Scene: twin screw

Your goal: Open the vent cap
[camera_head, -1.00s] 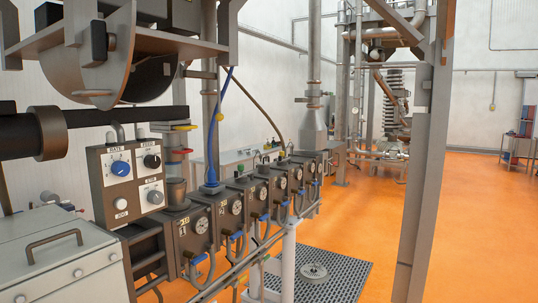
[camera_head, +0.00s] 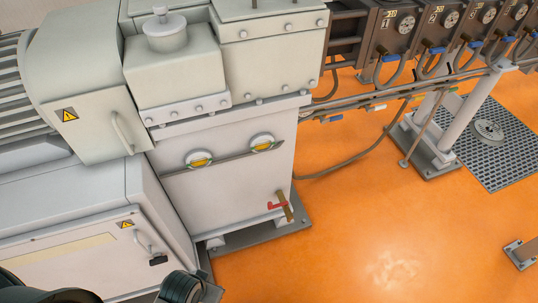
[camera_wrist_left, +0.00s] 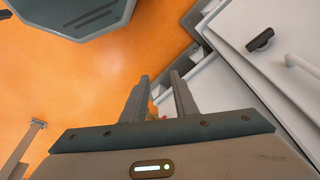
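A grey cap with a small knob (camera_head: 165,28) stands upright on the pale grey gearbox housing (camera_head: 178,75) at the upper left of the head view. It looks like the vent cap and sits seated on its block. My left gripper (camera_wrist_left: 161,77) shows in the left wrist view with its two fingers apart and nothing between the tips. It is not near the cap; pale cabinet panels lie to its right and orange floor beyond it. Dark arm parts of mine show at the bottom left of the head view. My right gripper is in neither view.
A red-handled valve (camera_head: 278,204) sticks out low on the housing, below two yellow sight glasses (camera_head: 200,160). A ribbed motor (camera_head: 25,100) and white cabinet (camera_head: 90,240) stand to the left. Barrel modules (camera_head: 395,25) run off to the right. The orange floor in front is mostly clear.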

